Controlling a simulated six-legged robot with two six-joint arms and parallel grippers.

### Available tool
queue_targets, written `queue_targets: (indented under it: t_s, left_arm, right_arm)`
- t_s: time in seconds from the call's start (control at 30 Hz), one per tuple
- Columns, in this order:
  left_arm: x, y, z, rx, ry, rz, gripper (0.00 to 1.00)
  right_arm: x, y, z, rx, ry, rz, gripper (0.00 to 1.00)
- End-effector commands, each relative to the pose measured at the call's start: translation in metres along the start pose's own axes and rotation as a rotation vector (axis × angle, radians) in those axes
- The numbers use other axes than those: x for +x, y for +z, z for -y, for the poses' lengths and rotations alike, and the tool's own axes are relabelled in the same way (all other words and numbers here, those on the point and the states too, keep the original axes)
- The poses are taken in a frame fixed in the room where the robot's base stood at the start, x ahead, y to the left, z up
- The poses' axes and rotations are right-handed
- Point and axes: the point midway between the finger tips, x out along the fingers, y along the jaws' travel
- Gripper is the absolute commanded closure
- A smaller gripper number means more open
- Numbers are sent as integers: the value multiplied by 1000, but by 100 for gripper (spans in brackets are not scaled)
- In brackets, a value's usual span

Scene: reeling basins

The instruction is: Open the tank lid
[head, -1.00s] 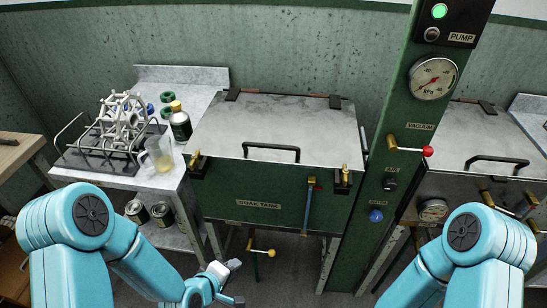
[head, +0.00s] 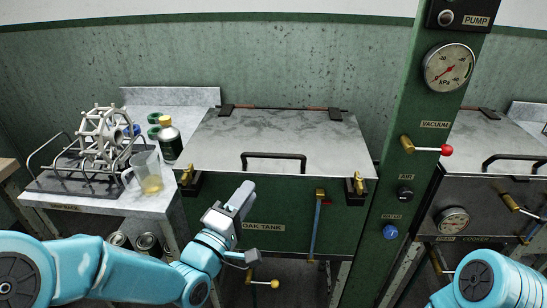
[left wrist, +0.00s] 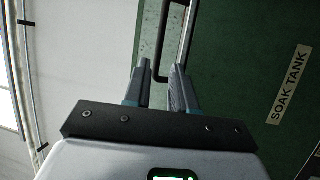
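The soak tank's grey metal lid (head: 275,137) lies flat and shut in the head view, with a black bar handle (head: 273,156) near its front edge. The green tank front (head: 275,205) carries the SOAK TANK label. Brass latches stand at the lid's front corners, left (head: 187,174) and right (head: 358,183); I cannot tell their state. My left gripper (head: 243,193) is in front of the tank, below and left of the handle. In the left wrist view its fingers (left wrist: 161,68) are apart and empty, with the handle (left wrist: 186,42) just beyond them. My right gripper is out of view.
A side table at left holds a wire rack (head: 100,150), a jug (head: 149,172) and a bottle (head: 169,140). A green post with a vacuum gauge (head: 449,65) and a red-knobbed valve (head: 446,150) stands right of the tank. A second lidded tank is beyond it.

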Motion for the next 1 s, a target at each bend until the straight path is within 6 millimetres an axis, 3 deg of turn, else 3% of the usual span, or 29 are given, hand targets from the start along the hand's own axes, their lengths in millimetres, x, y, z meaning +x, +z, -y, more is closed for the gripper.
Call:
queue_targets:
  t_s: [0.3,0.5,0.7,1.0]
  left_arm:
    - [78,0,-1,-1,0,3,75]
    - [116,0,0,-1,-2,5,75]
    - [134,-1,1,-2,-2,4,75]
    - [136,-1,1,-1,-2,4,75]
  right_arm:
    - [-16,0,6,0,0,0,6]
    - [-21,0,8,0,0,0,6]
    - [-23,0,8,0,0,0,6]
    - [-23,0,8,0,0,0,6]
